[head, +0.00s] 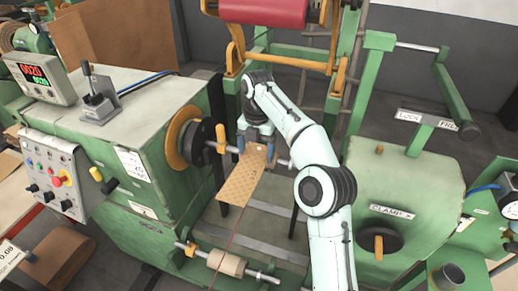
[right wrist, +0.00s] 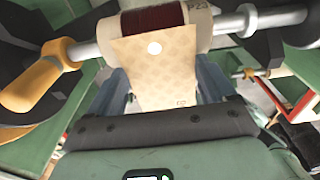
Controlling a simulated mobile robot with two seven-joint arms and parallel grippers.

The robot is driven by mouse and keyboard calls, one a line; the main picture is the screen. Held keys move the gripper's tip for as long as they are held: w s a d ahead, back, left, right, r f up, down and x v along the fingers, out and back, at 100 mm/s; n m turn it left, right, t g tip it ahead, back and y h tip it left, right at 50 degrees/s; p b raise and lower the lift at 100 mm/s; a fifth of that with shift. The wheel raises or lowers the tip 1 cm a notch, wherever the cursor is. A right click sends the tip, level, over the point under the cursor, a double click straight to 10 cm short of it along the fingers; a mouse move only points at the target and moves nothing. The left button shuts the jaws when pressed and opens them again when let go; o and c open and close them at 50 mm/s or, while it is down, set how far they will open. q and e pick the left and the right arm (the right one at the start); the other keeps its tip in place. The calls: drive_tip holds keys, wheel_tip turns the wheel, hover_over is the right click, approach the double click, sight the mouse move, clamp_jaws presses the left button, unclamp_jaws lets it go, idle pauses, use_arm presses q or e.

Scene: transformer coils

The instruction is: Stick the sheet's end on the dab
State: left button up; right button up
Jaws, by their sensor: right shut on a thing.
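The tan sheet (head: 238,187) with a diamond pattern hangs at a slant below my right gripper (head: 257,152) in the head view. In the right wrist view my right gripper (right wrist: 163,88) is shut on the sheet (right wrist: 150,78), whose upper part lies close against the coil (right wrist: 152,18). The coil has dark red winding and a pale tube marked P23, on a metal shaft. I cannot tell whether the sheet touches the coil. In the head view my right arm and gripper hide most of the coil. My left gripper is out of view.
The green winding machine (head: 120,130) with its control panel stands at left. A green housing marked CLAMP (head: 400,185) stands at right. A red roll (head: 262,10) hangs at the back. A lower shaft carries a tan spool (head: 226,262); a thin red wire runs down nearby.

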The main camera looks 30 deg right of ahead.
drive_tip(key=shift+d+f, duration=0.25)
drive_tip(key=shift+f, duration=0.05)
